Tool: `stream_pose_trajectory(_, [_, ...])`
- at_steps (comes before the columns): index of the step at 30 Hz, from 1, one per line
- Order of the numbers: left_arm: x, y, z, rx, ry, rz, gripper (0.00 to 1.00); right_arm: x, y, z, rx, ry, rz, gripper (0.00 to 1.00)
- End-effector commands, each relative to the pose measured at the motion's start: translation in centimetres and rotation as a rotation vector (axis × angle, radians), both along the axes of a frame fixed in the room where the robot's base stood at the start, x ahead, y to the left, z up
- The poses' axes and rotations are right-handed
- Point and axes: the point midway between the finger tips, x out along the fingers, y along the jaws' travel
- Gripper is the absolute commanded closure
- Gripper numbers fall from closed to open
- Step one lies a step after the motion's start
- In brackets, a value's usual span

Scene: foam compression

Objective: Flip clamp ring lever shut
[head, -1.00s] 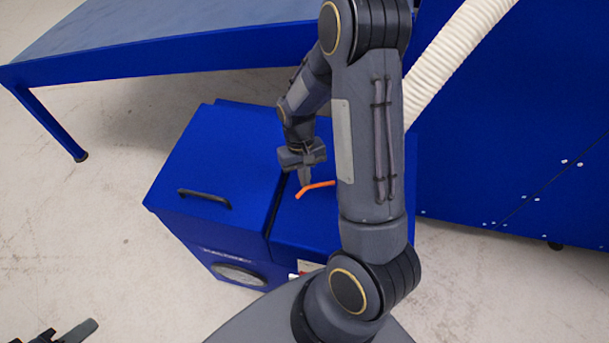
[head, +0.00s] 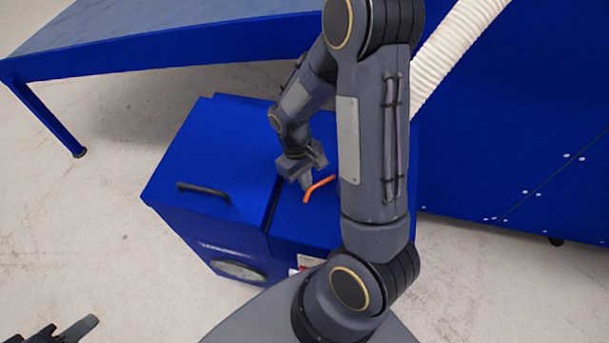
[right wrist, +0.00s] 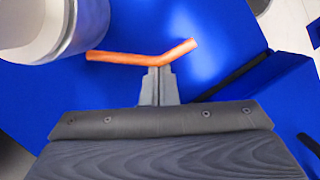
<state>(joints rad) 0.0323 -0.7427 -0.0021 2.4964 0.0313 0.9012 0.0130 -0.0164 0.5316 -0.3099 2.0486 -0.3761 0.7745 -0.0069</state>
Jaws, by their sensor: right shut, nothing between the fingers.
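The orange lever (head: 319,188) lies over the top of the blue box, partly hidden by my right arm in the head view. In the right wrist view the bent orange lever (right wrist: 140,58) crosses just beyond my fingertips. My right gripper (head: 307,185) is shut and empty, pointing down at the lever's left side. In the right wrist view its fingertips (right wrist: 158,72) overlap the lever near its bend; I cannot tell if they touch it. The clamp ring may be the silvery band (right wrist: 85,25) round a pale hose. My left gripper (head: 75,330) shows only partly at the bottom left.
A blue table (head: 170,45) stands behind. A ribbed white hose (head: 455,50) runs up beside a large blue panel (head: 510,130) at right.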

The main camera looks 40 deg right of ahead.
Motion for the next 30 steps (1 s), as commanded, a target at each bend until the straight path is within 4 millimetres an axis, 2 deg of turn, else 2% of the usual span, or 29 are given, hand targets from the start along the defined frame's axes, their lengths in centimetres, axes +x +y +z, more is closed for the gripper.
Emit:
stream_pose_trajectory(8, [0.0,0.0,-0.9,0.0,0.0,0.0,0.64,-1.8,0.5,-0.1,0.001,0.0,0.266,1.0])
stream_pose_trajectory(20, [0.0,0.0,-1.8,0.0,0.0,0.0,0.64,-3.8,0.1,-0.1,0.0,0.0,0.609,1.0])
stream_pose_trajectory(30, [0.0,0.0,-1.7,0.0,0.0,0.0,0.64,-3.7,0.0,0.0,0.0,0.001,0.617,1.0])
